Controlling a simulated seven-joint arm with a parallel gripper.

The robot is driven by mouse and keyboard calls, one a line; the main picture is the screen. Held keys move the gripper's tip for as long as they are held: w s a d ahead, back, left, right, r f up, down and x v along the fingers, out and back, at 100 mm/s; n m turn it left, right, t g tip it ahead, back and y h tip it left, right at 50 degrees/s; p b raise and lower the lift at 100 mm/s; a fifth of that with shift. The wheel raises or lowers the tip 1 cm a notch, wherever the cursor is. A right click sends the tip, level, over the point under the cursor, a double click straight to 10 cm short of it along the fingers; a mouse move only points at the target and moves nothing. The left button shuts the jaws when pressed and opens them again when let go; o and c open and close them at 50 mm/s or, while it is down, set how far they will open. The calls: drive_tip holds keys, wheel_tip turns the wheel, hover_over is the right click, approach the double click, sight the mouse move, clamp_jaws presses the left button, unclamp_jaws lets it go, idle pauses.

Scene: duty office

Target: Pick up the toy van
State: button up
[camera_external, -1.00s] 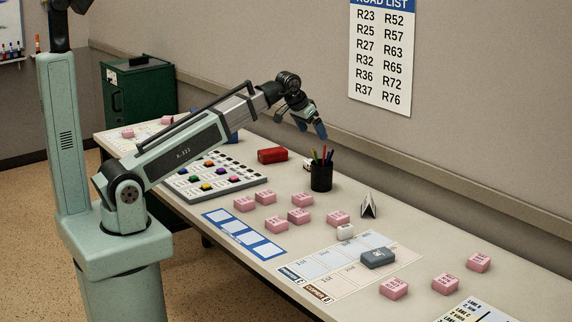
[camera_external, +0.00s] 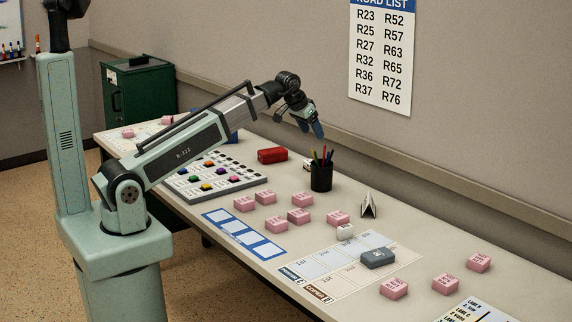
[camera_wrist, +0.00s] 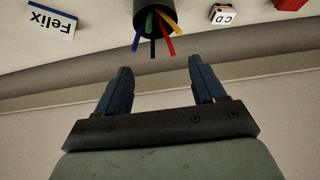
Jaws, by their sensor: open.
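No object is plainly a toy van. A red block-like object (camera_external: 272,155) lies on the table left of the pencil cup, and its edge shows in the wrist view (camera_wrist: 290,4). I cannot tell whether either is the van. My gripper (camera_external: 311,127) is open and empty, in the air above the table near the pencil cup. In the wrist view its two blue fingers (camera_wrist: 160,66) are apart with nothing between them.
The pencil cup (camera_external: 321,177) stands close below my gripper, pencils upright. A tent card (camera_external: 369,206) reads Felix in the wrist view. Several pink blocks (camera_external: 299,216) and a button panel (camera_external: 214,176) occupy the table. The wall is behind.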

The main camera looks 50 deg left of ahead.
drive_tip(key=s+a+f+n+g+y, duration=0.1)
drive_tip(key=s+a+n+y, duration=0.2)
drive_tip(key=a, duration=1.5)
drive_tip(key=s+a+f+n, duration=0.1)
drive_tip(key=s+a+n, duration=0.3)
drive_tip(key=a, duration=1.5)
drive_tip(key=s+a+f+n+g+y, duration=0.1)
drive_tip(key=s+a, duration=0.5)
drive_tip(key=a, duration=0.2)
drive_tip(key=s+a+n+g, duration=0.1)
drive_tip(key=s+a+n, duration=0.1)
drive_tip(key=s+a, duration=0.55)
drive_tip(key=s+a+f+n+g+h, duration=0.1)
drive_tip(key=s+a+f+n, duration=0.2)
drive_tip(key=s+a, duration=0.95)
drive_tip(key=d+f+n+h, duration=0.1)
drive_tip(key=f, duration=0.2)
drive_tip(key=d+f+n+g+h, duration=0.1)
drive_tip(key=f+n, duration=0.1)
drive_tip(key=f, duration=0.1)
drive_tip(key=d+f+n+g+h, duration=0.1)
drive_tip(key=f+n, duration=0.1)
drive_tip(key=f, duration=0.1)
drive_tip(key=shift+s+d, duration=0.2)
drive_tip(key=shift+s, duration=0.2)
drive_tip(key=shift+s+f, duration=0.2)
drive_tip(key=shift+f, duration=1.15)
drive_tip(key=shift+s+f, duration=0.15)
drive_tip(key=shift+f, duration=1.15)
drive_tip(key=shift+c, duration=0.3)
